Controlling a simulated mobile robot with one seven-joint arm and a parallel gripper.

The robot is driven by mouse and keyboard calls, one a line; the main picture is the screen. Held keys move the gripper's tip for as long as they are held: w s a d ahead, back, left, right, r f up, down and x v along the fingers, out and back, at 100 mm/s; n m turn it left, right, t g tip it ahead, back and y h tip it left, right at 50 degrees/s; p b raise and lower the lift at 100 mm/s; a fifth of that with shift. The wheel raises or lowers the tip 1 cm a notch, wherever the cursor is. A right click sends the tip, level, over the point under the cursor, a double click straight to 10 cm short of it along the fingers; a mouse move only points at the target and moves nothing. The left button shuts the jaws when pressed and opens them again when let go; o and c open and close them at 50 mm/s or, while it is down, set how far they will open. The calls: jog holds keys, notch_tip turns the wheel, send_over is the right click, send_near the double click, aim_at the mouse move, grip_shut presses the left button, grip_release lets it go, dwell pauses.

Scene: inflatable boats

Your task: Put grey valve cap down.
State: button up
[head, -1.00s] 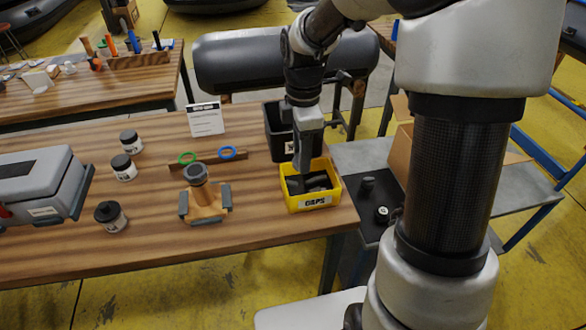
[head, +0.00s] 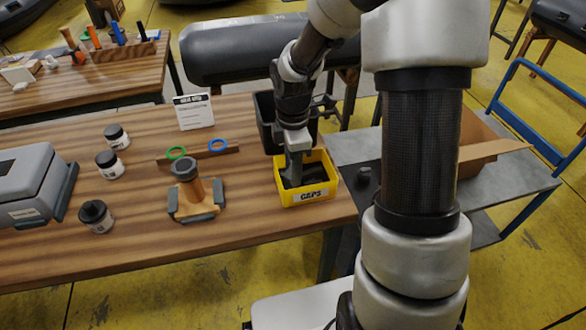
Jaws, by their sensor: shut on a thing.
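A yellow bin labelled CAPS (head: 309,194) stands near the right end of the wooden table, with dark pieces inside it. My gripper (head: 291,180) points down into this bin, its fingertips below the rim line. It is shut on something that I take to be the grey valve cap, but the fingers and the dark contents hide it. A grey cap-like piece (head: 184,169) tops the post of a wooden stand (head: 197,205) left of the bin.
A black bin (head: 266,122) stands right behind the yellow one. The front middle of the table is clear.

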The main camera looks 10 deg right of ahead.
jog(key=shift+f, duration=0.3)
jog(key=o, duration=1)
